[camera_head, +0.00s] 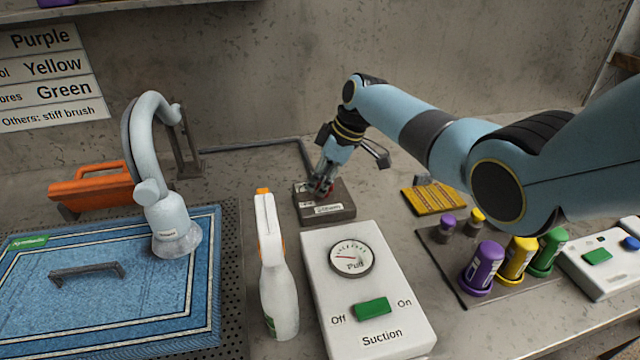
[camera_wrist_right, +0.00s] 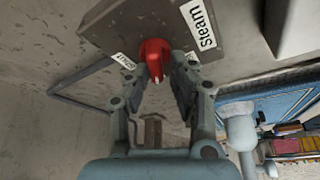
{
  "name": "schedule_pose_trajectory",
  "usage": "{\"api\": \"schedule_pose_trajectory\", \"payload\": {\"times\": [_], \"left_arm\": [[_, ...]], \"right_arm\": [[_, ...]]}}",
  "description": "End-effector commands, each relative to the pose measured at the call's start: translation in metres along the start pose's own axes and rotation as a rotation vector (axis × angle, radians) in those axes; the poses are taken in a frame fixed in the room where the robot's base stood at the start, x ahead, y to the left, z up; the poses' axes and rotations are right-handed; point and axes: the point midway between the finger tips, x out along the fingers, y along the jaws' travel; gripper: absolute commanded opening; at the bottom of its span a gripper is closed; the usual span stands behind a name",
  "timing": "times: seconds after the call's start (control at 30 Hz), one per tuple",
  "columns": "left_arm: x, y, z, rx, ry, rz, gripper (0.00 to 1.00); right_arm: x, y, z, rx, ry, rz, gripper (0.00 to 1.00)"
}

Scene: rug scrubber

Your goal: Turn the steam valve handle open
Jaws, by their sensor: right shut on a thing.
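The steam valve box (camera_head: 330,216) is a dark block with a white label, standing on the bench behind the suction box. In the right wrist view the box (camera_wrist_right: 160,22) carries a "Steam" label and a second small label. Its red handle (camera_wrist_right: 153,56) sits between my right gripper's fingers. My right gripper (camera_head: 322,188) reaches down onto the valve from above; it also shows in the right wrist view (camera_wrist_right: 155,75), shut on the red handle. In the head view the gripper hides most of the handle. My left gripper is not in view.
A suction box (camera_head: 400,335) with a gauge and green switch stands in front of the valve. A white spray bottle (camera_head: 277,290) stands left of it. A blue rug (camera_head: 60,310) with a steam head (camera_head: 174,225) lies left. Purple, yellow and green bottles (camera_head: 482,265) stand right.

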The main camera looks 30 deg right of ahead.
Motion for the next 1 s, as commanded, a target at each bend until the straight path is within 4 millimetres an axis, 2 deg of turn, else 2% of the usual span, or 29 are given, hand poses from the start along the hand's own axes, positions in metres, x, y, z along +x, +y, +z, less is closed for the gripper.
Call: {"api": "schedule_pose_trajectory", "payload": {"times": [0.03,0.5,1.0], "left_arm": [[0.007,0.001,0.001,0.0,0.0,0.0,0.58],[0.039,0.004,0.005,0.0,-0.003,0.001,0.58],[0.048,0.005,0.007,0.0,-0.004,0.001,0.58]], "right_arm": [[-0.001,0.008,0.002,-0.04,0.0,0.003,0.0],[-0.001,0.005,0.0,-0.369,0.0,-0.132,0.0],[-0.001,0.001,0.0,-0.477,0.0,-0.187,0.0]]}}
